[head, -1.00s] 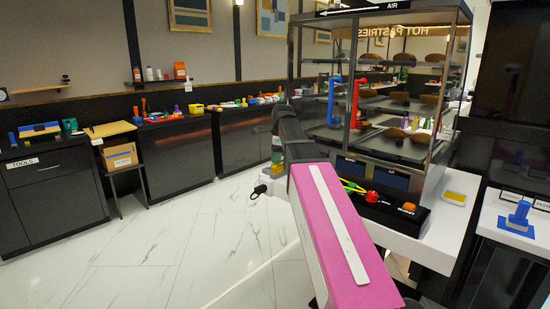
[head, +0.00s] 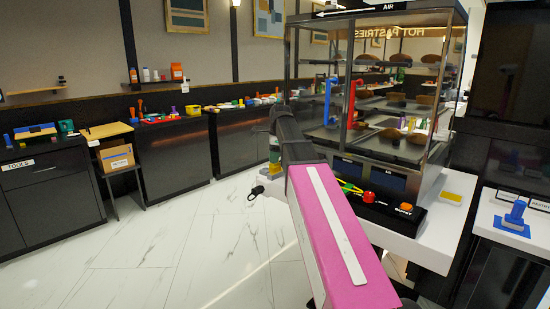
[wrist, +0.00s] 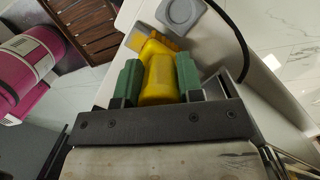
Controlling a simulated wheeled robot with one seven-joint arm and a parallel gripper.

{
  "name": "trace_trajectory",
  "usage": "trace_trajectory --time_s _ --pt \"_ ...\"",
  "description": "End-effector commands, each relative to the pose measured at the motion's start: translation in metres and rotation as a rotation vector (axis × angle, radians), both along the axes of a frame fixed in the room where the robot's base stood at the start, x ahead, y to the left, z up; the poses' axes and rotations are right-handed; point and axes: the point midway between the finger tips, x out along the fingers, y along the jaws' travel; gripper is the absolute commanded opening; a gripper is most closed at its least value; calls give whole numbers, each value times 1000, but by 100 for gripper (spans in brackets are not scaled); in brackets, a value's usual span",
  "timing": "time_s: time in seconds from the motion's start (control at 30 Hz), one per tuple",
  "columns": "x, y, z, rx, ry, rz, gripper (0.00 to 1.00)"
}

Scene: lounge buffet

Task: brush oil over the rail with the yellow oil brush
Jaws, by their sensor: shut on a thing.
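My gripper (wrist: 159,78) is shut on the yellow oil brush (wrist: 160,80), with a green finger on each side of its thick handle. The brush's yellow far end reaches past the fingertips toward the top of the wrist view, over a pale surface. In the head view, my arm reaches to the left of the glass pastry cabinet, and the gripper end is largely hidden and small. I cannot identify the rail for certain in either view.
The glass pastry cabinet (head: 440,105) has a blue handle (head: 328,102) and a red handle (head: 352,103). A control box (head: 395,209) stands on its white counter. A grey round-topped piece (wrist: 180,12) lies beyond the brush. The marble floor (head: 200,250) at left is clear.

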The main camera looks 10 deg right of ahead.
Motion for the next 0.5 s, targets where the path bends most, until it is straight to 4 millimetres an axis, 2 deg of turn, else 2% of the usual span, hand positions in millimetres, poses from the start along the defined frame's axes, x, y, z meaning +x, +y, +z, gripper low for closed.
trace_trajectory --time_s 0.3,0.5 --pt "-15 -9 1 0 0 0 0" --pt "-15 -10 2 0 1 1 0"
